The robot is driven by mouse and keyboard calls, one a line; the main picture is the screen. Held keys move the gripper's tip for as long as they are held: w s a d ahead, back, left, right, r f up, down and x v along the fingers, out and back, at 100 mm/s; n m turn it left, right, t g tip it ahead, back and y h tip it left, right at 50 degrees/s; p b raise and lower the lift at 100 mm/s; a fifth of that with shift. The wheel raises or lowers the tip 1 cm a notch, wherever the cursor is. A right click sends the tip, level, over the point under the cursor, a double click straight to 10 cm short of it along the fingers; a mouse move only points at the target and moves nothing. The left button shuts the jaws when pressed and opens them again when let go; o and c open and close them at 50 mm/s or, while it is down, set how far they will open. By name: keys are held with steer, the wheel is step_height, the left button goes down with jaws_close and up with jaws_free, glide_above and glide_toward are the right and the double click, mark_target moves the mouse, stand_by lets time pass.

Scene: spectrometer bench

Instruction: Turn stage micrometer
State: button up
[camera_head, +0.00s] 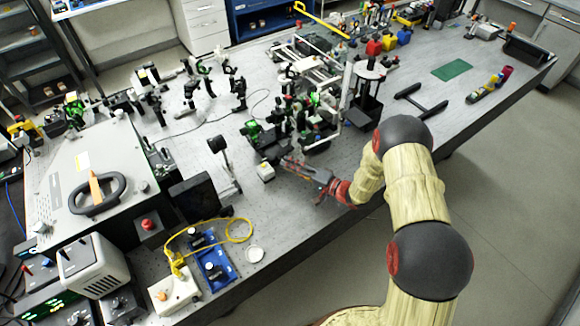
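My arm reaches in from the lower right, and my gripper (288,162) is low over the front part of the bench, with its fingers pointing left. The fingers are small and blurred in this view, so I cannot tell their opening or whether they touch anything. Just beyond the fingertips stands a cluster of dark optical mounts and stages (300,118) with green parts. A small white and yellow block (265,171) sits left of the fingertips. The stage micrometer itself is too small to make out among the mounts near my gripper.
The grey optical bench (420,125) runs diagonally. A dark round mirror on a post (217,144) and a black screen (195,196) stand left of my gripper. A large grey instrument with a black handle (97,193) fills the left.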

steer(key=shift+o, duration=0.4)
steer(key=v, duration=1.2)
steer(key=shift+w+f, duration=0.1)
